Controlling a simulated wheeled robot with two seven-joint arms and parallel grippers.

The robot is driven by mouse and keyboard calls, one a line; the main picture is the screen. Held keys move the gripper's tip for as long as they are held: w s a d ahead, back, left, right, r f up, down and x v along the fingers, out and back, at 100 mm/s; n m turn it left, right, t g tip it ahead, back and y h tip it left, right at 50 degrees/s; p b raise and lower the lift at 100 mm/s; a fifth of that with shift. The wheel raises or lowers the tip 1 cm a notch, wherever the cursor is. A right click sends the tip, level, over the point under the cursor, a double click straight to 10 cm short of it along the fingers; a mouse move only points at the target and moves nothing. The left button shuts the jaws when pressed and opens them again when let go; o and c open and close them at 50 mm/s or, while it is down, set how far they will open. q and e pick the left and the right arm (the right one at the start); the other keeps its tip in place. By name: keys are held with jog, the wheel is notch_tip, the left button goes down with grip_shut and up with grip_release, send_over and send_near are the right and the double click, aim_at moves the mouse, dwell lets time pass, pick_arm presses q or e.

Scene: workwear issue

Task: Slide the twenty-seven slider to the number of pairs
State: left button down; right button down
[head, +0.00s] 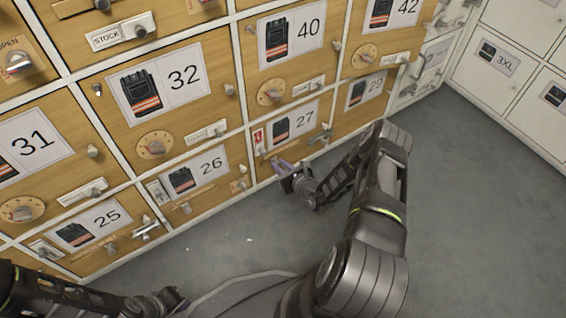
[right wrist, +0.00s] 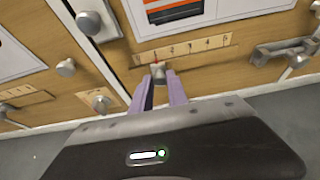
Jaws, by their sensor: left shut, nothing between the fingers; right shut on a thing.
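The door numbered 27 (head: 293,127) has a label picturing dark workwear with an orange band. Its slider runs along a numbered scale strip (right wrist: 195,47) below the label in the right wrist view. The slider knob (right wrist: 157,71) stands near the left end of the strip, with a small red mark just above it. My right gripper (right wrist: 159,84) is shut on this knob with its purple fingers on either side. In the head view my right gripper (head: 281,167) is low at door 27 and hides the knob. My left gripper (head: 172,299) is shut and empty at the bottom edge.
Doors 26 (head: 196,178) and 29 (head: 365,92) flank door 27. A metal latch handle (right wrist: 285,50) projects right of the slider, and round knobs (right wrist: 66,67) stick out left. White lockers (head: 505,60) stand at the right. The grey floor (head: 470,190) is clear.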

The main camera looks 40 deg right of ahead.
jog(key=c, duration=1.3)
grip_release()
jog(key=p+v, duration=0.3)
jog(key=v, duration=0.4)
jog(key=shift+s+r, duration=0.1)
jog(key=shift+s, duration=0.3)
